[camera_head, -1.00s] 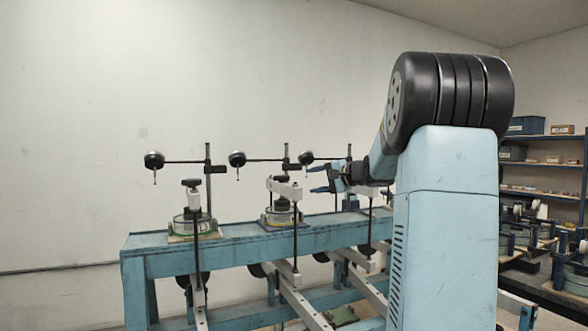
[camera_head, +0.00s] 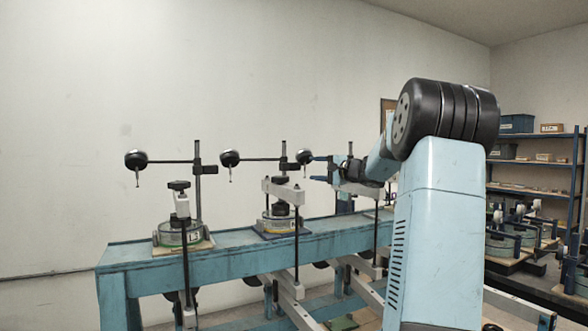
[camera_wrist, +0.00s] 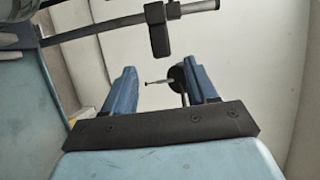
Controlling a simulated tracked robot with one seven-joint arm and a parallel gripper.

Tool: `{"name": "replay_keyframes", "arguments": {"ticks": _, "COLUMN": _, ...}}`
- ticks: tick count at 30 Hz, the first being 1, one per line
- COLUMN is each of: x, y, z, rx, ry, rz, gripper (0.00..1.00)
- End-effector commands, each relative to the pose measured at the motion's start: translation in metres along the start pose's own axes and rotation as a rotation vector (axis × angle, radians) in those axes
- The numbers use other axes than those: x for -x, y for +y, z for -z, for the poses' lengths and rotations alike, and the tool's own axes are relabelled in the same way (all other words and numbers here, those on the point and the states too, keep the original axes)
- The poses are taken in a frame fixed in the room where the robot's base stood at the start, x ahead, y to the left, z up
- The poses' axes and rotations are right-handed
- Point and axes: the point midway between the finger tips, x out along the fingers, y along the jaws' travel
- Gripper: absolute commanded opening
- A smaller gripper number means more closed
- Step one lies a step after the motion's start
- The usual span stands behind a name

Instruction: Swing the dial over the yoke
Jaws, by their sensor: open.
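Three round black dials hang on horizontal rods from posts: the left dial (camera_head: 136,159), the middle dial (camera_head: 229,158) and the right dial (camera_head: 304,156). Below them, white yokes stand at the cells on the blue bench: the left yoke (camera_head: 181,205), the middle yoke (camera_head: 283,191) and a right one partly behind my arm. My gripper (camera_head: 318,169) is open beside the right dial. In the wrist view, a dial (camera_wrist: 176,78) with its thin stem shows between the open fingers, nearer the right finger. I cannot tell whether they touch.
A blue bench (camera_head: 235,255) carries round cells under the yokes, with long white levers below. A rod clamp (camera_wrist: 158,32) is ahead of the fingers in the wrist view. Shelves (camera_head: 535,163) stand at the right. The wall side at left is clear.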

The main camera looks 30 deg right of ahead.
Motion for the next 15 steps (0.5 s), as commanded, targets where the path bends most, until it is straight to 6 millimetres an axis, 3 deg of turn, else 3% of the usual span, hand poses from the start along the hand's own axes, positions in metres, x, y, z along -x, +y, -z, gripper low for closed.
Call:
{"name": "replay_keyframes", "arguments": {"ticks": 9, "x": -0.058, "y": 0.001, "z": -0.001, "rx": -0.002, "ry": -0.004, "rz": 0.001, "gripper": 0.57}}
{"name": "replay_keyframes", "arguments": {"ticks": 15, "x": -0.086, "y": 0.000, "z": -0.001, "rx": -0.001, "ry": -0.002, "rz": 0.001, "gripper": 0.57}}
